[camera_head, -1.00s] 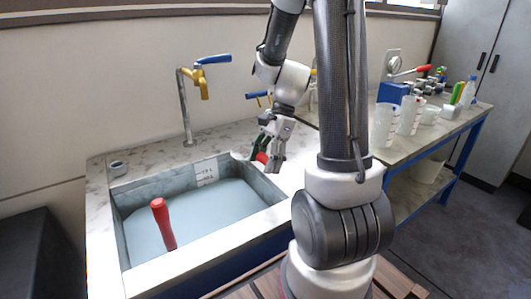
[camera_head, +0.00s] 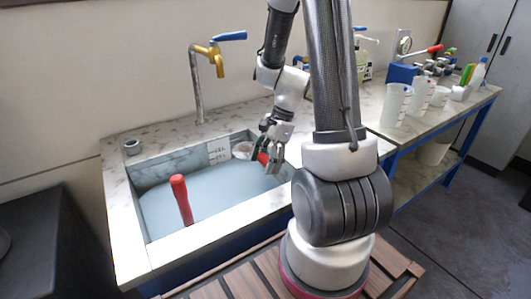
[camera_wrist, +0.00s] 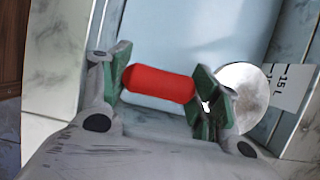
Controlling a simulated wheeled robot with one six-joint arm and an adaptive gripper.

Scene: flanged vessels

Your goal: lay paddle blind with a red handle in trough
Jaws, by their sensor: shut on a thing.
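The trough (camera_head: 200,225) is a pale stone-rimmed basin with a flat blue-grey inside, at the left of the head view. My gripper (camera_head: 268,157) is over its back right corner. It is shut on the red handle of a paddle blind (camera_head: 262,158). In the wrist view the red handle (camera_wrist: 160,84) lies crosswise between the green finger pads of my gripper (camera_wrist: 163,88). A pale round disc (camera_wrist: 243,92) shows beyond the right finger, in line with the handle; the finger hides the join. Whether the blind touches the trough cannot be told.
Another red handle (camera_head: 181,200) stands tilted in the left part of the trough. A yellow tap with a blue lever (camera_head: 215,58) rises behind it. A grey ring (camera_head: 132,147) sits on the left rim. Beakers (camera_head: 396,105) stand on the right bench.

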